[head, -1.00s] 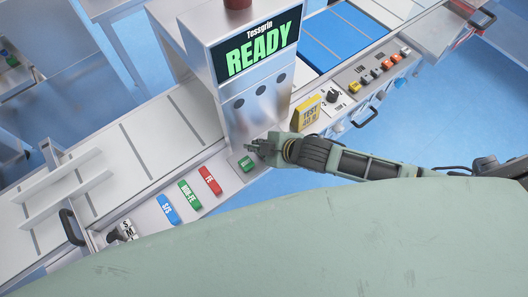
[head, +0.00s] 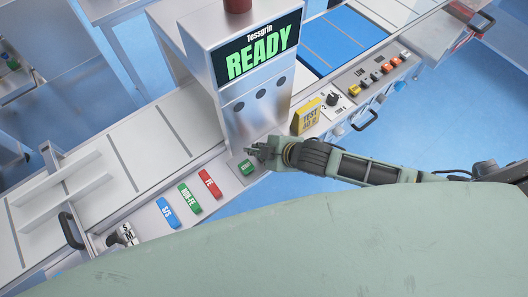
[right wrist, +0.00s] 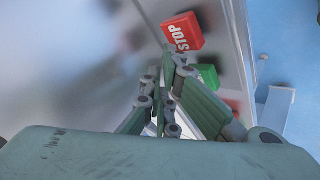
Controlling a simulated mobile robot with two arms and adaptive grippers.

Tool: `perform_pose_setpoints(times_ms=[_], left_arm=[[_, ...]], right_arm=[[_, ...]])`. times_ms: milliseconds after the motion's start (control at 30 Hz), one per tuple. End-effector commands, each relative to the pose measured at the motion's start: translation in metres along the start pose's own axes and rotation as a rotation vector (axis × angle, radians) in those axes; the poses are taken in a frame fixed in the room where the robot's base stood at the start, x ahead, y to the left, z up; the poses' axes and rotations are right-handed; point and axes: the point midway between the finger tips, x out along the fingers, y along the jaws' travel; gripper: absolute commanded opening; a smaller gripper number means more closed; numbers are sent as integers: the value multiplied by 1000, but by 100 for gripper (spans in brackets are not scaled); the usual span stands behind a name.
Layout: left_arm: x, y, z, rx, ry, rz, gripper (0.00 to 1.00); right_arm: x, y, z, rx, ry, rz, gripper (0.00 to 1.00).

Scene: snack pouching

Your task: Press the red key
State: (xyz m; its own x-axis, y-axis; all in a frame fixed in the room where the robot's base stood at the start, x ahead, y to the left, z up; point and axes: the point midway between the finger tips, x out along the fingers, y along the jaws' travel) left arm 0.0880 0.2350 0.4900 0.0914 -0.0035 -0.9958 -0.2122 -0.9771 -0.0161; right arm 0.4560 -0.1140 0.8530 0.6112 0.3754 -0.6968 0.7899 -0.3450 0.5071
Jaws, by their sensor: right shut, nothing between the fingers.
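A red key marked FE (head: 209,184) lies on the machine's slanted front panel in the head view. A green key marked NON-FE (head: 190,198) and a blue key marked S/S (head: 168,213) lie to its left. A small green key (head: 246,168) lies to its right. My right gripper (head: 256,150) is shut and empty, just above and right of this green key. In the right wrist view a red STOP key (right wrist: 183,32) shows beyond my right gripper (right wrist: 172,100), beside a green key (right wrist: 208,76). I cannot see contact with any key. My left gripper is out of view.
The machine's screen (head: 257,50) reads READY in green. A yellow TEST block (head: 306,116) stands right of my gripper. A row of small coloured buttons (head: 378,75) and a black knob (head: 333,99) sit farther right. A black handle (head: 71,230) is at the left end.

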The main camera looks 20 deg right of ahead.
Motion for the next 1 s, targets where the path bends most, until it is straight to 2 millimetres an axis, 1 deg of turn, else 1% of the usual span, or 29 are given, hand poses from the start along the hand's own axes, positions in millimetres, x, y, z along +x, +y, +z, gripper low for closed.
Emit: perform_pose_setpoints(times_ms=[1000], left_arm=[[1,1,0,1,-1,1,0]], right_arm=[[6,-4,4,0,0,0,0]])
